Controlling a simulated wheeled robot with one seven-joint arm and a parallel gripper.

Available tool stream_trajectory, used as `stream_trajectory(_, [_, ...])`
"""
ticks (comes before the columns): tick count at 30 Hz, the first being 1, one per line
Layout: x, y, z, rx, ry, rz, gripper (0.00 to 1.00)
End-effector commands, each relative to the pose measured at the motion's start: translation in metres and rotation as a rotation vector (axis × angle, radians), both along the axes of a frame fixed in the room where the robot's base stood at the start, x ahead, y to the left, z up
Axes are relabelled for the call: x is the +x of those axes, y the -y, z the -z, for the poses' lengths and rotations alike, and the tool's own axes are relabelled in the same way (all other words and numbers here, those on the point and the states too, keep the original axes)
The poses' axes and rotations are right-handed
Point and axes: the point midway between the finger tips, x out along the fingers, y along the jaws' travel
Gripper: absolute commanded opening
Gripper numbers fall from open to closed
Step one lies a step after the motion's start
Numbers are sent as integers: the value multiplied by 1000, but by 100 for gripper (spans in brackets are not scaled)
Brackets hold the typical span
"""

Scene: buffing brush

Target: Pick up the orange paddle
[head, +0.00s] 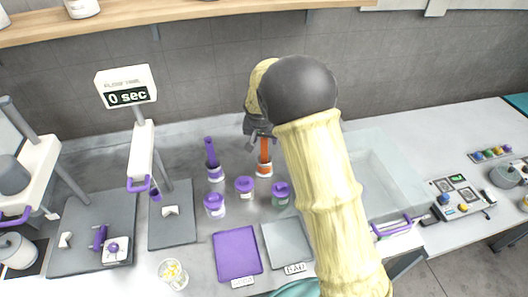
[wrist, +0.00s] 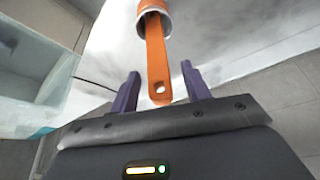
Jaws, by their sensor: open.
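The orange paddle (head: 265,150) stands upright in a white cup with an orange band (head: 264,170) on the counter. In the wrist view the paddle (wrist: 156,60) runs from its cup (wrist: 153,17) down to its handle end with a hole, which lies between my two purple fingers. My gripper (wrist: 157,88) is open, one finger on each side of the paddle, with gaps showing on both sides. In the head view my gripper (head: 260,130) is at the paddle's top, partly hidden by my arm.
A purple paddle (head: 211,150) stands in a cup to the left. Purple-lidded jars (head: 244,187) and a green-labelled jar (head: 281,194) stand in front. A purple mat (head: 237,254) and a grey pad (head: 287,243) lie nearer. A sink (head: 385,175) is at right, partly behind my arm.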

Motion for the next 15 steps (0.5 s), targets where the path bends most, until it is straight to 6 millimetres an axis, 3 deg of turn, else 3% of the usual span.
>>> stream_trajectory(10, [0, 0, 0, 0, 0, 0, 47])
stream_trajectory(15, [-1, -2, 0, 0, 0, -3, 16])
